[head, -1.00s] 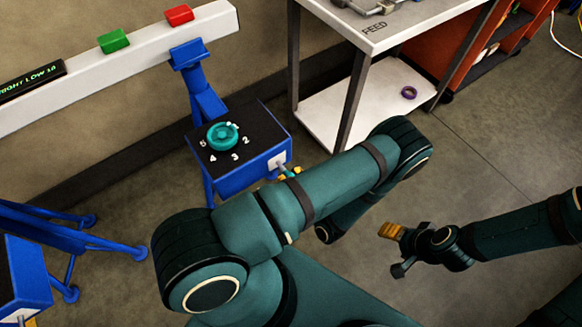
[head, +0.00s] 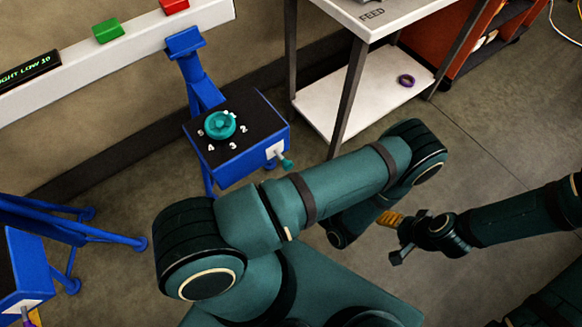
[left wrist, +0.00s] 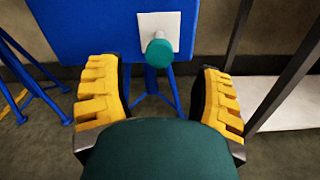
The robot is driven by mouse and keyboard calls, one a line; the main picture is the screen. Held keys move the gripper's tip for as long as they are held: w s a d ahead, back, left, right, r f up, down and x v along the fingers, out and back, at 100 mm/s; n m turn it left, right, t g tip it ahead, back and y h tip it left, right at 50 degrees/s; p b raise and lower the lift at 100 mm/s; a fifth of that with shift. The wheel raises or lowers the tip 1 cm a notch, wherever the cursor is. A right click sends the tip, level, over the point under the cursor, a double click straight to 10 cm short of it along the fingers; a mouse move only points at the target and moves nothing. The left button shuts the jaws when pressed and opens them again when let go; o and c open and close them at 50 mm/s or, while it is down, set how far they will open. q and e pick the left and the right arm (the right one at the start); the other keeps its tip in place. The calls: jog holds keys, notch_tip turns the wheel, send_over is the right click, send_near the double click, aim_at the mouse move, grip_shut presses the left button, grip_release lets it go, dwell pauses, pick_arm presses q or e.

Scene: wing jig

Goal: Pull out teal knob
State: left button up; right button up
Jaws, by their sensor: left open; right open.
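The teal knob (head: 287,163) sits on a metal stem coming out of a white plate on the side of a blue box (head: 240,163). It also shows in the left wrist view (left wrist: 159,53), end on. My left gripper (left wrist: 157,68) is open, with one yellow-padded finger at each side below the knob. The fingers are apart from it and nothing is between them. In the head view my left gripper is hidden behind my arm. My right gripper (head: 394,239) is open and empty over the floor at right.
A teal numbered dial (head: 219,125) is on the box's black top. A white beam with green (head: 108,31) and red blocks runs behind. A white-topped table (head: 392,18) stands at right, with a purple ring (head: 406,81) on its lower shelf. Another blue stand (head: 60,225) is at left.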

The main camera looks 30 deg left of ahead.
pick_arm(q)
jog(key=v, duration=0.6)
jog(key=shift+d, duration=0.3)
jog(key=shift+s, duration=0.15)
